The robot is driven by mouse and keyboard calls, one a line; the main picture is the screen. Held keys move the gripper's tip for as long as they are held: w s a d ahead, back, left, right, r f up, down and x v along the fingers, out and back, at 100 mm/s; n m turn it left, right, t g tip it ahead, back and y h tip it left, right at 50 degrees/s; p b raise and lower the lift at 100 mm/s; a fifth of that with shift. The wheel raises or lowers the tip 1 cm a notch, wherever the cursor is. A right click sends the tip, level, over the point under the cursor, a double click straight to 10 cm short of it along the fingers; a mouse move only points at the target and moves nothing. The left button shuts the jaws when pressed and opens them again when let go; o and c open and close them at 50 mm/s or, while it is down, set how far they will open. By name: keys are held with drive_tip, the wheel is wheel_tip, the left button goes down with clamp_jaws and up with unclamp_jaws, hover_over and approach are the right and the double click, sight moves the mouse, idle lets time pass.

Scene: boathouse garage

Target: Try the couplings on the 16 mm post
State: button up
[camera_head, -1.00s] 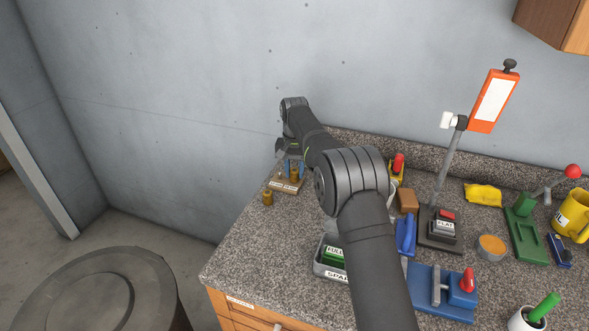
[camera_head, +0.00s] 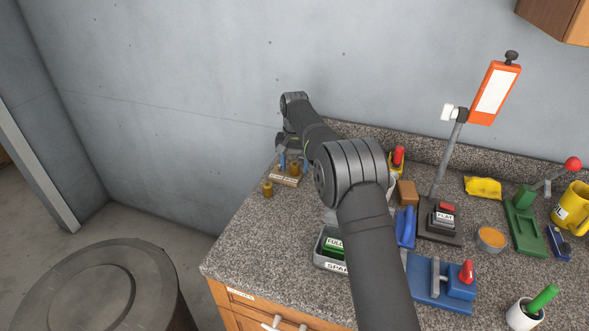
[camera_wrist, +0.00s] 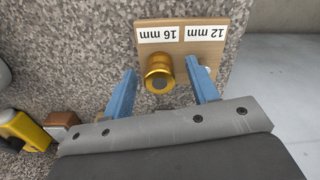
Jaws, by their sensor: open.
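A wooden board (camera_wrist: 225,42) carries labels reading 16 mm and 12 mm, upside down in the wrist view; it also shows in the head view (camera_head: 285,182). A brass coupling (camera_wrist: 159,72) stands at the 16 mm label and hides whatever post is under it. A whitish post end (camera_wrist: 208,71) shows at the 12 mm label, partly behind a finger. My gripper (camera_wrist: 160,69) is open, its blue fingers on either side of the coupling with gaps showing. In the head view, my gripper (camera_head: 293,162) is over the board. A second brass coupling (camera_head: 267,189) stands on the counter left of the board.
A grey tray (camera_head: 321,262) with a green FULL-type block lies nearer the front. A yellow item with a red knob (camera_head: 398,157) and a brown block (camera_head: 407,192) are right of my arm. The counter's left front is clear. A wall rises behind.

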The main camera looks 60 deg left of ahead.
sight(295, 164)
drive_tip(key=shift+r, duration=0.15)
wheel_tip(295, 164, up, 12)
idle(0.3)
drive_tip(key=shift+f, duration=0.2)
wheel_tip(295, 164, down, 12)
drive_tip(key=shift+r, duration=0.4)
idle(0.3)
